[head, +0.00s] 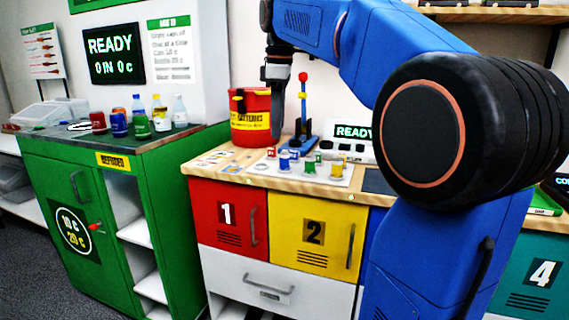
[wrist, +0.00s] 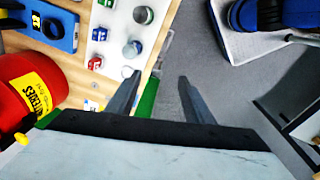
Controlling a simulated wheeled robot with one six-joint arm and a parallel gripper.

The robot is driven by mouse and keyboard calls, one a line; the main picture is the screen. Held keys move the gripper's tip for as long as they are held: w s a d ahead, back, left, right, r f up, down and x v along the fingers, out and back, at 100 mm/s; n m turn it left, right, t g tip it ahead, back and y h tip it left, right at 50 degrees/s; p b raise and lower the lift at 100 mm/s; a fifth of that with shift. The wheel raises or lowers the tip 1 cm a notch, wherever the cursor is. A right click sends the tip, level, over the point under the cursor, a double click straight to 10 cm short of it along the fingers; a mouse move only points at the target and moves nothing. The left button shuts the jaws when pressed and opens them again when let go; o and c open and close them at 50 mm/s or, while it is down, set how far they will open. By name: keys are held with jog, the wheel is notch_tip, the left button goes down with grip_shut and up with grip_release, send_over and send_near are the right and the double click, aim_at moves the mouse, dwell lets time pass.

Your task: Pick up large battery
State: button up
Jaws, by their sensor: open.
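Several batteries of different sizes stand on a white tray (head: 315,176) on the wooden counter. In the head view, a blue battery (head: 284,160) and a yellow battery (head: 337,165) look larger than the small ones behind them. I cannot tell for sure which is the large battery.
A red battery bucket (head: 250,130) stands at the counter's left, also in the wrist view (wrist: 30,95). A blue stand (head: 300,140) with a red-knobbed lever is behind the tray. A READY display (head: 352,140) stands right of it. A green cabinet (head: 75,190) is at left.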

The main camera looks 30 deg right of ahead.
jog(key=w+d+r+n+g, duration=0.1)
jog(key=w+d+r+n, duration=0.3)
jog(key=w+d+r, duration=0.15)
send_over(285, 152)
notch_tip(285, 152, down, 12)
jog(key=shift+w+a+r, duration=0.1)
jog(key=shift+a, duration=0.05)
jog(key=shift+s+f, duration=0.15)
jog(key=shift+f, duration=1.2)
jog(key=shift+s+f, duration=0.1)
jog(key=shift+f, duration=1.25)
grip_shut()
